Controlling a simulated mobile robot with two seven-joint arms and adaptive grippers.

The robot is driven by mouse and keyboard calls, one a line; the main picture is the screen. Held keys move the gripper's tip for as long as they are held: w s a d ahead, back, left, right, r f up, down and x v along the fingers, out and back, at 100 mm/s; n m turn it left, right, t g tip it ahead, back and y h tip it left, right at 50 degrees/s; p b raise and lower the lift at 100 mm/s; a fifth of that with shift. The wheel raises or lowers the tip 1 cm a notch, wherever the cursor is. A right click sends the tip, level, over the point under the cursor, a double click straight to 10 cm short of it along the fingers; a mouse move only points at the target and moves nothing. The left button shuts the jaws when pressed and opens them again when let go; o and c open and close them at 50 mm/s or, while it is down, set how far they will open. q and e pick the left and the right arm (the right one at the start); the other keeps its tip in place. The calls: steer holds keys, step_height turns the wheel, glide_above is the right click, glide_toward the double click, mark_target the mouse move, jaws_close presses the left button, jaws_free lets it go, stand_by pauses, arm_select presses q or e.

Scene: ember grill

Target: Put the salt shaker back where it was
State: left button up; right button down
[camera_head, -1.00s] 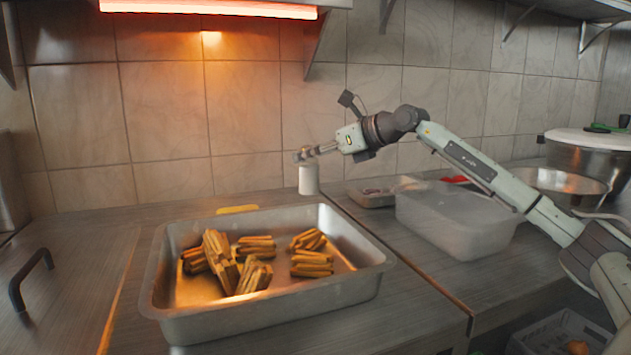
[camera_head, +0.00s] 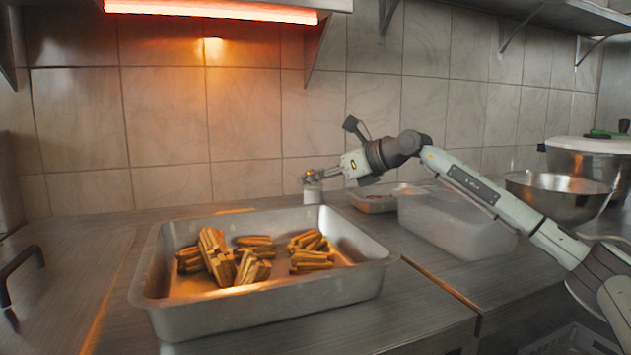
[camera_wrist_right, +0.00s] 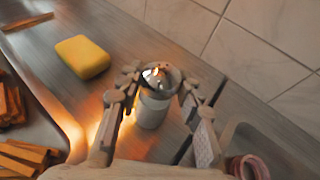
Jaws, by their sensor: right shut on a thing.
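The salt shaker has a pale body and a shiny domed metal top. It shows in the right wrist view (camera_wrist_right: 153,107) and in the head view (camera_head: 312,196), behind the far rim of the steel tray. My right gripper (camera_head: 312,177) is shut on it near the top, with a finger on each side in the wrist view (camera_wrist_right: 157,90). The shaker looks upright. The tray rim hides its base in the head view, so I cannot tell if it touches the counter. My left gripper is not in view.
The steel tray (camera_head: 270,309) with several stick bundles stands in front of the shaker. A yellow sponge (camera_wrist_right: 83,57) lies behind the tray. To the right are a small tray (camera_head: 372,204), a translucent tub (camera_head: 455,226) and a steel bowl (camera_head: 558,207). The tiled wall is close behind.

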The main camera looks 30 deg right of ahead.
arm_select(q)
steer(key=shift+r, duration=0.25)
arm_select(e)
steer(key=c, duration=1)
jaws_free()
steer(key=shift+f, duration=0.15)
steer(key=shift+r, duration=0.2)
steer(key=shift+b+v, duration=0.3)
steer(key=shift+v, duration=0.75)
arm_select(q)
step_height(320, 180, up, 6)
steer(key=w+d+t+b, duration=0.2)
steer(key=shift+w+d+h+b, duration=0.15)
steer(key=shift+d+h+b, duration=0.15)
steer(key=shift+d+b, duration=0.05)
arm_select(e)
steer(key=shift+v, duration=4.95)
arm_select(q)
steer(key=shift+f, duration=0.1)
